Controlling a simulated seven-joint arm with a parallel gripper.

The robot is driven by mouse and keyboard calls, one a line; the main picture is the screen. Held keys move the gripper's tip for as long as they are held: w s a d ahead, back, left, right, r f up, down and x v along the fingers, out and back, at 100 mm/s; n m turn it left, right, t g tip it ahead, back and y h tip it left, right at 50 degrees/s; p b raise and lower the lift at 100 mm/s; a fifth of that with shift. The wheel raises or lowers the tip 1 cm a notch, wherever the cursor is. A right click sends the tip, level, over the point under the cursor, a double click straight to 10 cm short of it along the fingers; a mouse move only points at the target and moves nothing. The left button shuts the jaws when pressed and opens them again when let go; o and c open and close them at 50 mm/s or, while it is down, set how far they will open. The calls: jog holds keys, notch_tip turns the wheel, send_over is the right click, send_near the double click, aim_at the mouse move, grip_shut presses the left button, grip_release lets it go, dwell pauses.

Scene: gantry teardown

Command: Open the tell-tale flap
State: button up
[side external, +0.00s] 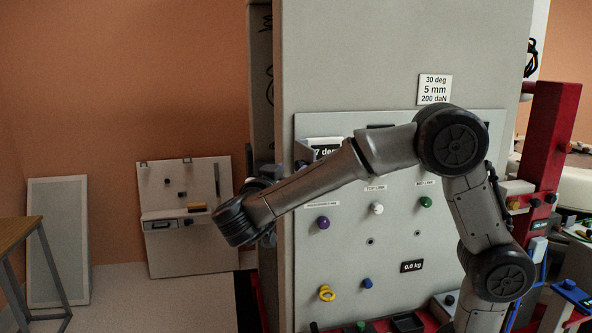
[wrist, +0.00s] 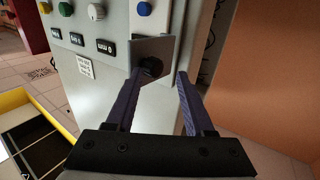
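In the wrist view, a small grey plate (wrist: 151,48) that looks like the tell-tale flap stands at the edge of the grey cabinet. A dark round knob or hole (wrist: 150,68) shows at its lower part. My gripper (wrist: 160,75) is open, with its two dark fingers apart and nothing visibly held. The left fingertip overlaps the plate near the dark round part; I cannot tell whether they touch. The right fingertip is to the right of the plate. In the side external view, my wrist is at the cabinet's left edge and hides the fingers.
The cabinet front (side external: 345,270) carries coloured knobs, including a purple one (side external: 323,223), and a yellow ring (side external: 327,293). A red post (side external: 553,150) stands at the right. A board with small tools (side external: 185,225) leans on the orange wall.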

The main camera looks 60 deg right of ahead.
jog(key=w+a, duration=0.2)
jog(key=a, duration=0.9)
jog(key=shift+w+a, duration=0.2)
jog(key=shift+a, duration=0.05)
dwell(0.6)
dwell(0.5)
notch_tip(320, 180, up, 7)
jog(key=a, duration=0.3)
jog(key=shift+s, duration=0.35)
jog(key=shift+d, duration=0.1)
